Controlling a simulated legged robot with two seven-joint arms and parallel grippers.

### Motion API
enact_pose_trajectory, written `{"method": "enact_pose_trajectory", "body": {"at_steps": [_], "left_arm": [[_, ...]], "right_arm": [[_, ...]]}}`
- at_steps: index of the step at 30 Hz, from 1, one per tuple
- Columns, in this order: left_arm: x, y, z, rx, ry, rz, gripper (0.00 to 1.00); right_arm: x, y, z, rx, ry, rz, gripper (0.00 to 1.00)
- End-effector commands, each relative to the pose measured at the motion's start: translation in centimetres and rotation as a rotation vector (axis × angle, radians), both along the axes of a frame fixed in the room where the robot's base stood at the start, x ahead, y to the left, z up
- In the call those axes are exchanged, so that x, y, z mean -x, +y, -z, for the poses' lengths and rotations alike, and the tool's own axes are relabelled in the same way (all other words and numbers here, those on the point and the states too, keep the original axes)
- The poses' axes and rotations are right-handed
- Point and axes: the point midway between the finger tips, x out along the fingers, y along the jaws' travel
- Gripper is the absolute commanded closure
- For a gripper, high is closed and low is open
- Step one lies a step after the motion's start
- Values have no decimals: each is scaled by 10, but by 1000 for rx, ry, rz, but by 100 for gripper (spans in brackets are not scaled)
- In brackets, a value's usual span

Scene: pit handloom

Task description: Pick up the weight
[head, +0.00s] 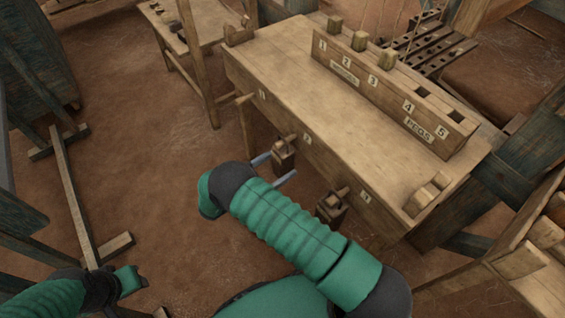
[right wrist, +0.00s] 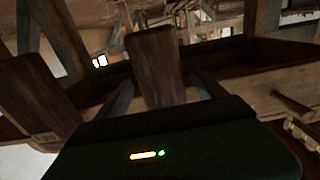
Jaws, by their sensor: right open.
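A dark wooden weight (head: 283,160) hangs at the middle peg on the table's front face, below the label 2. A second weight (head: 331,208) hangs at the peg to its right. My right gripper (head: 281,164) is open, with one finger on each side of the middle weight. In the right wrist view that weight (right wrist: 156,65) stands between the two fingers; contact cannot be told. The other weight (right wrist: 38,85) is at the left there. My left gripper (head: 128,281) is low at the left of the head view, far from the weights; its fingers do not show clearly.
The wooden table (head: 290,75) carries a numbered rack (head: 385,92) with blocks in some slots and two open holes. The left peg (head: 245,99) is bare. A small bench (head: 195,30) stands behind. Loom beams (head: 70,190) flank the floor at left; earth floor between is clear.

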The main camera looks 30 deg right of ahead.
Motion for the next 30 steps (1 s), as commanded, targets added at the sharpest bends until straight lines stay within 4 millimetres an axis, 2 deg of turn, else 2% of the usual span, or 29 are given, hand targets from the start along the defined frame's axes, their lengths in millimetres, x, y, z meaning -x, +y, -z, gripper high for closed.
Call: {"method": "enact_pose_trajectory", "body": {"at_steps": [4, 7, 14, 30], "left_arm": [[0, 0, 18, 0, 0, 0, 64], [0, 0, 20, 0, 1, 0, 64], [0, 0, 19, 0, 0, 0, 64], [0, 0, 19, 0, 0, 0, 64]], "right_arm": [[-5, -25, 7, 3, -1, 3, 20], [-6, -42, 4, 2, -1, 3, 20], [-7, -46, 2, 0, -1, 0, 20], [-7, -46, 2, 1, -1, 0, 91]]}}
